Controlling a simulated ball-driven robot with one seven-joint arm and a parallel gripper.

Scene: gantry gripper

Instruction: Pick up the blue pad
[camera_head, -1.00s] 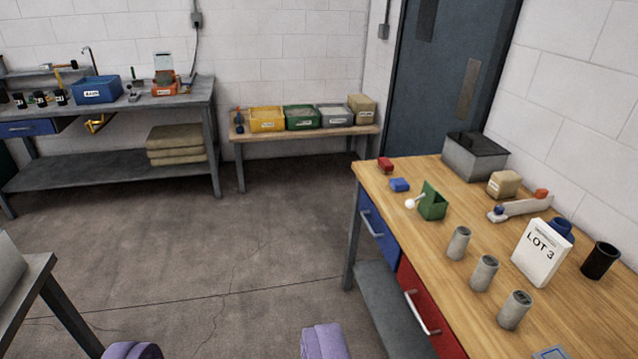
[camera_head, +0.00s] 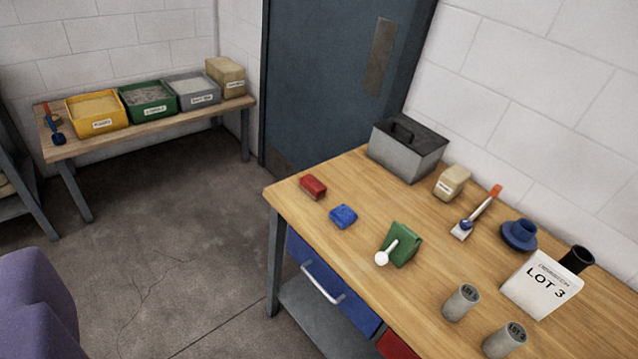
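The blue pad (camera_head: 343,216) is a small blue block lying flat on the wooden workbench (camera_head: 330,262), near its far left end. A red block (camera_head: 312,187) lies just behind and left of it. A green scoop-like holder (camera_head: 402,245) with a white-tipped stick stands to its right. A purple part of mine, perhaps my gripper (camera_head: 38,305), shows at the lower left edge, well away from the pad and cut off by the frame. Its fingertips do not show clearly. Nothing touches the pad.
A low table (camera_head: 150,130) carries bins. The floor between is clear.

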